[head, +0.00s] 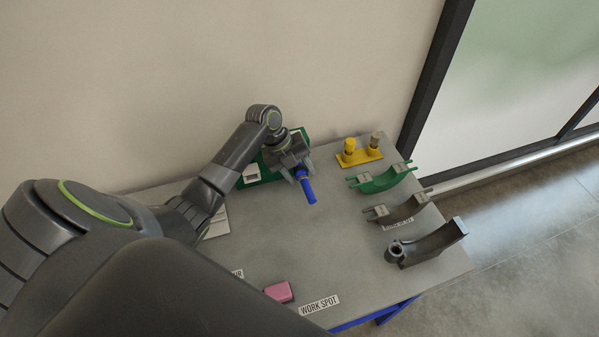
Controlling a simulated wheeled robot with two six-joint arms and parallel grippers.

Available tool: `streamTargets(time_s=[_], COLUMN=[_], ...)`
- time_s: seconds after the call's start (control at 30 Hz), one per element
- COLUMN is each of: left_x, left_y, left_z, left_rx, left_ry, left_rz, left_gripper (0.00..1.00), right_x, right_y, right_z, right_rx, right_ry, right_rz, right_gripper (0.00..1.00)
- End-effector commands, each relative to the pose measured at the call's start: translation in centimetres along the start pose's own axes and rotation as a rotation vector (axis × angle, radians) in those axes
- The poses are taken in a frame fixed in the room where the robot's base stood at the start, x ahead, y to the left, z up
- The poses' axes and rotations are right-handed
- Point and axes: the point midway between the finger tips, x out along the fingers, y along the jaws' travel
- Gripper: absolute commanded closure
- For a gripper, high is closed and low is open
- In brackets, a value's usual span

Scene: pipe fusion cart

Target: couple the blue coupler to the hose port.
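My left gripper (300,173) reaches over the back of the table from the left. A blue cylindrical coupler (307,190) sits between its fingertips and sticks out toward the front right. The gripper appears shut on it, and the coupler's upper end is hidden by the gripper. I cannot tell for sure which part is the hose port. A yellow plate (367,159) with two upright round fittings stands at the back right, apart from the coupler. My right gripper is not in view.
The grey table (335,235) is clear in the middle. A green curved piece (383,180), a grey-brown curved piece (402,209) and a dark curved piece (432,246) line the right side. A pink block (279,292) lies near the front, beside a "WORK SPOT" label (319,305). A green board (262,176) lies behind my arm.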

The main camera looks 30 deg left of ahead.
Motion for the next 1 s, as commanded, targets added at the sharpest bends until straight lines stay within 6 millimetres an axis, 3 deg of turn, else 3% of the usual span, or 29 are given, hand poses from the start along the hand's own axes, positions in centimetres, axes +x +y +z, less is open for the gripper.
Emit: streamTargets(time_s=[0.33,0.47,0.57,1.0], left_x=[0.0,-0.8,-2.4,-12.5], left_y=[0.1,0.1,0.2,0.1], left_z=[0.0,0.1,0.2,0.2], left_rx=[-0.001,0.000,0.002,0.002], left_ry=[0.000,-0.002,-0.005,-0.007], left_rz=[0.001,0.000,0.001,0.002], left_gripper=[0.43,0.43,0.43,0.43], right_x=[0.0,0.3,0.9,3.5], right_y=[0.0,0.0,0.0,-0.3], right_z=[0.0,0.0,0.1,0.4], right_rx=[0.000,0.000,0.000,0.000], right_ry=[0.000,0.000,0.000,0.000], right_rz=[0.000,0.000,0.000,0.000], right_gripper=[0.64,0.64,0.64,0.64])
